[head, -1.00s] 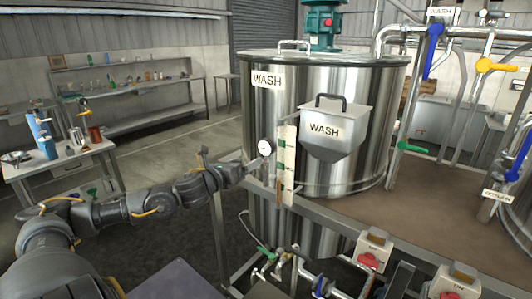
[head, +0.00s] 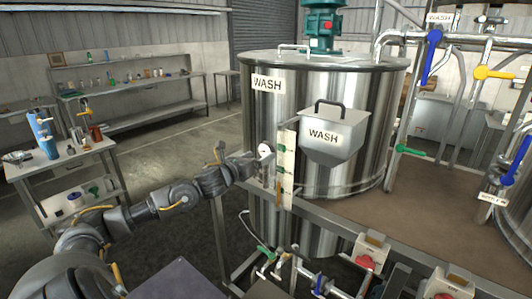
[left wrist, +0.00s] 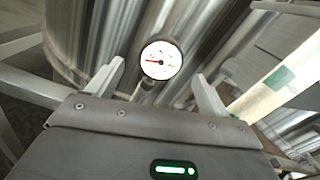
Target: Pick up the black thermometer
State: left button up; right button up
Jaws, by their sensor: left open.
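A round dial gauge with a white face and thin dark rim, which looks like the black thermometer (head: 264,149), is on the front of the steel WASH tank (head: 360,110). In the left wrist view the dial (left wrist: 161,60) faces me, with a red needle and a short stem below it. My left gripper (head: 266,163) is at the dial and partly covers it in the head view. Its jaws are open, with one pale finger on each side of the dial in the left wrist view. I cannot tell whether they touch it. My right gripper is not in view.
A pale upright strip with green marks (head: 285,170) stands just right of the dial. A WASH hopper (head: 333,150) hangs beyond it. A metal frame rail (head: 330,225) runs below. A side table (head: 60,160) with several items stands at left; open floor lies between.

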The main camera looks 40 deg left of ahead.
aim_at(265, 152)
pick_arm(q)
jog(key=shift+w+r, duration=0.15)
jog(key=w+p, duration=0.3)
jog(key=w, duration=0.1)
jog(key=shift+w+p, duration=0.2)
jog(key=shift+p, duration=0.1)
jog(key=shift+w, duration=0.3)
jog(key=shift+s, duration=0.1)
jog(key=shift+c, duration=0.3)
jog(key=c, duration=1)
jog(key=shift+c, duration=0.2)
